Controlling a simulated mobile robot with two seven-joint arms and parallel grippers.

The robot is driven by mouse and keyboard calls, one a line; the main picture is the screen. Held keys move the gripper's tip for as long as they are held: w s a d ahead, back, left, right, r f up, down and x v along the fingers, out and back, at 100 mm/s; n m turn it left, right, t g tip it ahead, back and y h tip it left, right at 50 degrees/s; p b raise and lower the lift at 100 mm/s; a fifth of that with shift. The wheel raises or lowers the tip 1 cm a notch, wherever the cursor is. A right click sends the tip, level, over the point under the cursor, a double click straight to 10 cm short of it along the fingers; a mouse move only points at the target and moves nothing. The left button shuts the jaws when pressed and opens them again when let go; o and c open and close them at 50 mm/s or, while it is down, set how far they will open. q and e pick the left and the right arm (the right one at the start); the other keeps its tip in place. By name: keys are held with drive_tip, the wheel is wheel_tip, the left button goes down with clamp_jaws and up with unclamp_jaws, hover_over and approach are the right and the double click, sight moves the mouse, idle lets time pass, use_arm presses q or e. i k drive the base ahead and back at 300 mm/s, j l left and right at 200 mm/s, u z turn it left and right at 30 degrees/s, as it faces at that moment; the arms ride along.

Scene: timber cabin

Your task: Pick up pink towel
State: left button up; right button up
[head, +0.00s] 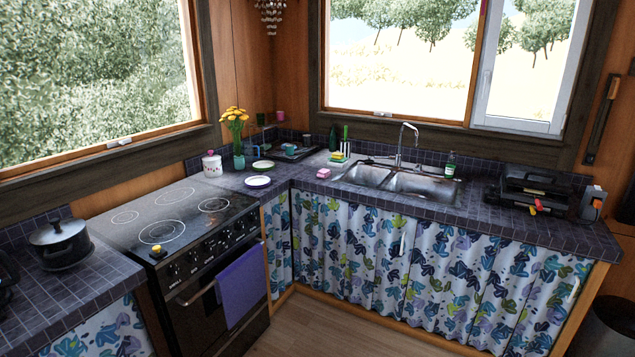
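No towel that is clearly pink shows in the head view. A purple towel (241,285) hangs over the oven door handle, with its lower part in front of the dark oven door. A small pink block (323,173), perhaps a sponge or folded cloth, lies on the tiled counter left of the sink. Neither of my grippers is in view.
The stove (165,222) stands left of the corner, with a dark pot (60,244) on the counter beside it. The sink (398,183) lies below the window. A black appliance (535,188) stands at right. The wooden floor (335,328) in front is clear.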

sight(323, 173)
drive_tip(key=i+j, duration=0.1)
drive_tip(key=i, duration=1.6)
drive_tip(key=l+z, duration=0.05)
drive_tip(key=l, duration=0.05)
